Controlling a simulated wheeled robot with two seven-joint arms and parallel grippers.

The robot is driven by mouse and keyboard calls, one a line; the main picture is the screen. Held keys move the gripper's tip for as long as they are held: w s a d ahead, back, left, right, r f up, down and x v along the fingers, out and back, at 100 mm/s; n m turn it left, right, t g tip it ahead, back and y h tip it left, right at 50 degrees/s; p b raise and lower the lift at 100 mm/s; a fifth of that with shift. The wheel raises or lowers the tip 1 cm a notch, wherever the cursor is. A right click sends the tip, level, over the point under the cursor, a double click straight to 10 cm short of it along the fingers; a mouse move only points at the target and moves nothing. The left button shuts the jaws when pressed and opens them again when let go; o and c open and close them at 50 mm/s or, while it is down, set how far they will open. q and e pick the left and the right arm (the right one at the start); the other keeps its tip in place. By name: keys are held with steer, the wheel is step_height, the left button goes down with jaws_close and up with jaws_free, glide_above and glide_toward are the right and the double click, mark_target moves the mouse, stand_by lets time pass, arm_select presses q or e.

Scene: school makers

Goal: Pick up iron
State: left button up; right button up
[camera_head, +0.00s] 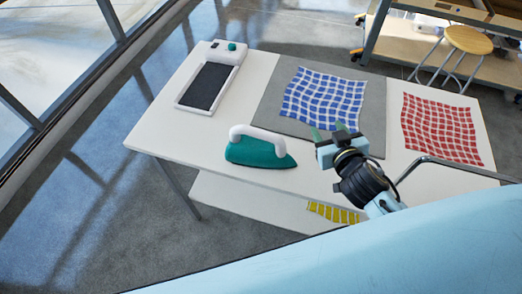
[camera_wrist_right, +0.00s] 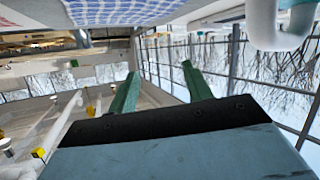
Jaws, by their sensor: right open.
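The iron (camera_head: 258,150) stands on the white table, with a green body and a white handle, its pointed end to the right. In the right wrist view, part of its white handle (camera_wrist_right: 268,30) shows at the top right corner. My right gripper (camera_head: 327,133) is to the right of the iron, near the table's front edge and the grey mat. Its two green fingers (camera_wrist_right: 160,92) are apart with nothing between them. My left gripper is not seen.
A blue checked cloth (camera_head: 322,97) lies on the grey mat (camera_head: 272,110). A red checked cloth (camera_head: 440,130) lies at the right. A white device with a dark panel (camera_head: 206,85) stands at the back left. A yellow item (camera_head: 333,213) lies on the lower shelf. A stool (camera_head: 468,40) stands behind.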

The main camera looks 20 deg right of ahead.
mark_target(271, 134)
steer(key=w+a+r+n+t+y, duration=0.3)
steer(key=w+r+y, duration=0.1)
steer(key=r+y, duration=0.15)
steer(key=a+f+n+g+y, duration=0.2)
steer(key=a+g, duration=0.1)
steer(key=a+f+n+g+y, duration=0.2)
steer(key=n+g+y, duration=0.1)
steer(key=a+f+n+g+y+p, duration=0.1)
steer(key=a+f+n+g+y, duration=0.1)
steer(key=a+g, duration=0.1)
steer(key=shift+a+f+n+y, duration=0.25)
steer(key=shift+a+f+n, duration=0.1)
steer(key=shift+n, duration=0.05)
steer(key=shift+f+b+x, duration=0.15)
steer(key=shift+x, duration=1.25)
steer(key=shift+f+b+x, duration=0.1)
steer(key=shift+b+x, duration=0.05)
steer(key=shift+x, duration=1.2)
steer(key=shift+s, duration=0.15)
steer(key=shift+d, duration=0.1)
steer(key=shift+c, duration=0.3)
jaws_close()
